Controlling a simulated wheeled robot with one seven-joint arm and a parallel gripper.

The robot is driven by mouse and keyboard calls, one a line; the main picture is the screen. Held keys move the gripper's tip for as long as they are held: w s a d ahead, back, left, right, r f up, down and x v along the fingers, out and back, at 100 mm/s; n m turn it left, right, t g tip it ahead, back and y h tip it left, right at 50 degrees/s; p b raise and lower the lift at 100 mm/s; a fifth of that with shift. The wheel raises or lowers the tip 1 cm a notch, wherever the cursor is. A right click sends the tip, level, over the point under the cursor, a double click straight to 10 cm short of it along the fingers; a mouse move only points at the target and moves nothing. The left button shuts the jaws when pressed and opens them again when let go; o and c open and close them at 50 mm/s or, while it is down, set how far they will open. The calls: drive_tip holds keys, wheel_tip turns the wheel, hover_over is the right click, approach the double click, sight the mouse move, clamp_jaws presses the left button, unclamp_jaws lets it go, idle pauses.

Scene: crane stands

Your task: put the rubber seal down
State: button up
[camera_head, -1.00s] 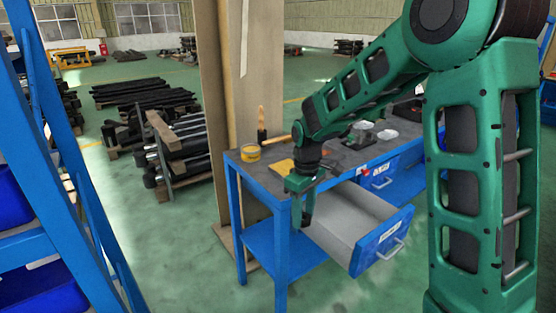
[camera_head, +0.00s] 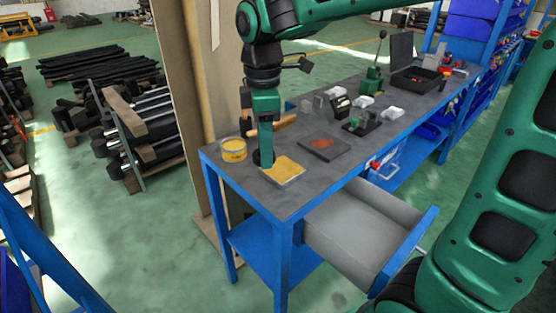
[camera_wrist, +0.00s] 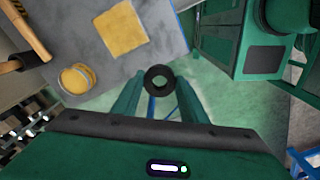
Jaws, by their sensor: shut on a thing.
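The rubber seal (camera_wrist: 159,79) is a small black ring, held between the fingertips of my gripper (camera_wrist: 158,88) in the wrist view. In the head view my gripper (camera_head: 265,160) points down at the near left end of the workbench (camera_head: 235,182), between the yellow tin and the yellow cloth. A dark edge of the seal (camera_head: 256,158) shows beside the fingers there. In the wrist view the seal appears against the green floor, just past the bench's edge. I cannot tell its exact height above the top.
A yellow tin (camera_head: 233,150) and a yellow cloth (camera_head: 283,171) lie close to my gripper. A hammer (camera_head: 280,123) lies behind it. A dark plate (camera_head: 323,146) is to the right. A grey drawer (camera_head: 352,232) stands open and empty. The front left worktop is bare.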

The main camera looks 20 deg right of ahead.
hover_over(283, 168)
wheel_tip(283, 168, down, 7)
drive_tip(key=shift+r, duration=0.1)
drive_tip(key=shift+s+f, duration=0.1)
drive_tip(key=shift+f, duration=1.9)
drive_tip(key=o, duration=1)
drive_tip(key=shift+f, duration=0.1)
wheel_tip(283, 168, up, 12)
drive_tip(key=shift+r, duration=0.1)
